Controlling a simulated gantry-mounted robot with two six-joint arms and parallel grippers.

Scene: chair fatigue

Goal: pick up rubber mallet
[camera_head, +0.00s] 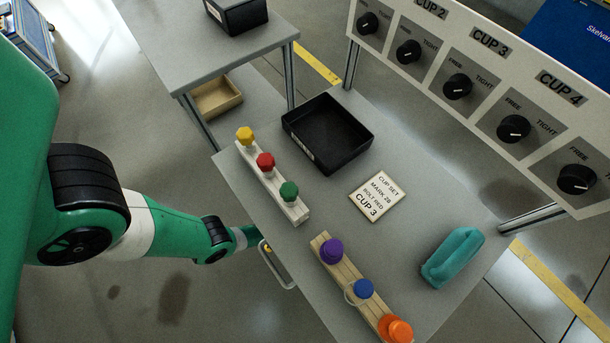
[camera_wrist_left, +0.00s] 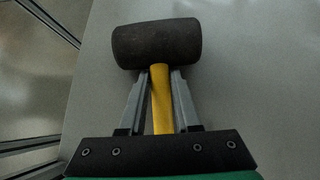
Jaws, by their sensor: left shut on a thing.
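The rubber mallet (camera_wrist_left: 157,43) shows in the left wrist view, with a dark cylindrical head lying crosswise and a yellow handle (camera_wrist_left: 161,98). My left gripper (camera_wrist_left: 161,77) is shut on the handle just below the head, one finger on each side. Behind the mallet is a plain grey surface; I cannot tell whether the head touches it. In the head view my left arm reaches from the left to the table's left edge, and its fingers and most of the mallet are hidden there. My right gripper is not in view.
The grey table (camera_head: 235,185) holds a black tray (camera_head: 328,133), a rack with colored knobs (camera_head: 272,180), a second rack (camera_head: 350,285), a CUP 3 card (camera_head: 377,195) and a teal object (camera_head: 453,257). A grey loop handle (camera_head: 278,268) sits at its left edge.

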